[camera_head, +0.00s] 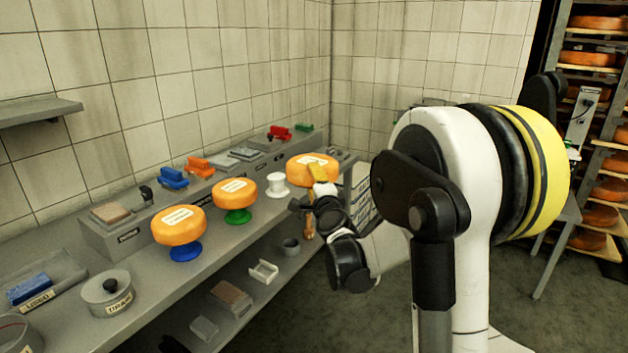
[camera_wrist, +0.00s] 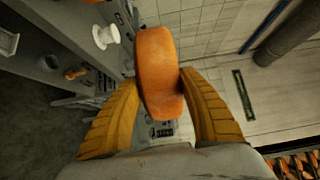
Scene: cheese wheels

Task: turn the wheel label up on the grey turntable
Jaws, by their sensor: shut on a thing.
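An orange cheese wheel (camera_head: 305,162) is at the far right end of the bench, with a white label on its upper face. In the wrist view the wheel (camera_wrist: 158,62) is seen edge-on between the two yellow fingers of my gripper (camera_wrist: 160,80). My gripper (camera_head: 318,173) is shut on it from the front right. Two more labelled wheels sit label up, one on a blue stand (camera_head: 186,252) and one on a green stand (camera_head: 238,216). A white stand (camera_head: 276,183) is empty beside the held wheel. I cannot make out a grey turntable, nor whether anything supports the held wheel.
A raised grey ledge behind the wheels carries blue (camera_head: 172,178), orange (camera_head: 200,166) and red (camera_head: 280,132) tools. A lower shelf holds a white tray (camera_head: 263,272). Racks of wheels (camera_head: 597,214) stand at the right.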

